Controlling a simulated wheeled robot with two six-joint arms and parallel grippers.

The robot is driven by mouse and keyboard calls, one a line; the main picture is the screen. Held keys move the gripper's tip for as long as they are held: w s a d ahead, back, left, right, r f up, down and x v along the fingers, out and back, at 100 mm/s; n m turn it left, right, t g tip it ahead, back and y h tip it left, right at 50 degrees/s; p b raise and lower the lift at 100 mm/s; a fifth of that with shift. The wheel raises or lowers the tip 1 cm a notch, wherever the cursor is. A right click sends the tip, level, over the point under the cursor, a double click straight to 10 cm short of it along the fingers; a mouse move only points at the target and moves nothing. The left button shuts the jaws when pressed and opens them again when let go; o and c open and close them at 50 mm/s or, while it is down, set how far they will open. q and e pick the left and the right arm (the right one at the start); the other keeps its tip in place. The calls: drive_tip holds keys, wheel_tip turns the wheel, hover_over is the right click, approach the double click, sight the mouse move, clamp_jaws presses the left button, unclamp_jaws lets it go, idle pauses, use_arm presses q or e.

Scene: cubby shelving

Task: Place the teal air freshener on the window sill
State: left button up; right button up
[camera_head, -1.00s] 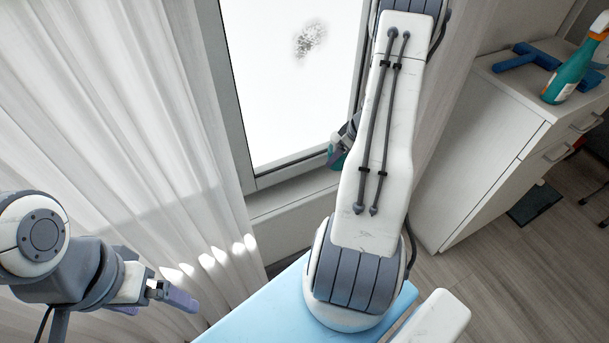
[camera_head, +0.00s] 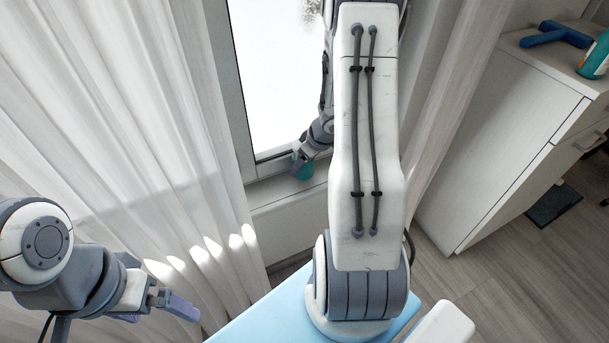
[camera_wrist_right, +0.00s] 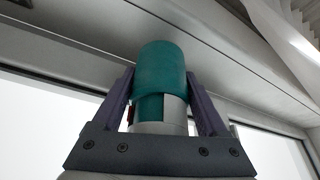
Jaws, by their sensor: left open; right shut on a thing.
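The teal air freshener (camera_wrist_right: 162,72) is a teal and white cylinder between the purple fingers of my right gripper (camera_wrist_right: 165,100), which is shut on it. In the head view the air freshener (camera_head: 303,170) shows as a small teal shape at the window sill (camera_head: 268,190), below the lower window frame. My right gripper there (camera_head: 303,158) is partly hidden by my own arm. I cannot tell whether the air freshener touches the sill. My left gripper (camera_head: 160,308) is open and empty in front of the white curtain, well away from the sill.
A white curtain (camera_head: 120,130) hangs left of the window (camera_head: 270,80). A white cabinet (camera_head: 520,130) stands at the right, with a blue tool (camera_head: 555,35) and a teal spray bottle (camera_head: 595,58) on top. A light blue surface (camera_head: 265,318) lies below.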

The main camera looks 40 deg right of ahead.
sight(305, 170)
drive_tip(key=shift+f+b, duration=1.5)
drive_tip(key=shift+f, duration=0.25)
drive_tip(key=shift+f, duration=0.2)
drive_tip(key=o, duration=1.4)
drive_tip(key=shift+o, duration=0.2)
drive_tip(key=shift+r, duration=0.1)
drive_tip(key=shift+r, duration=0.25)
drive_tip(key=p+v, duration=0.9)
drive_tip(key=v, duration=0.2)
drive_tip(key=shift+s+r+p, duration=0.15)
drive_tip(key=shift+r+p, duration=0.15)
drive_tip(key=shift+r, duration=0.05)
drive_tip(key=shift+f, duration=0.1)
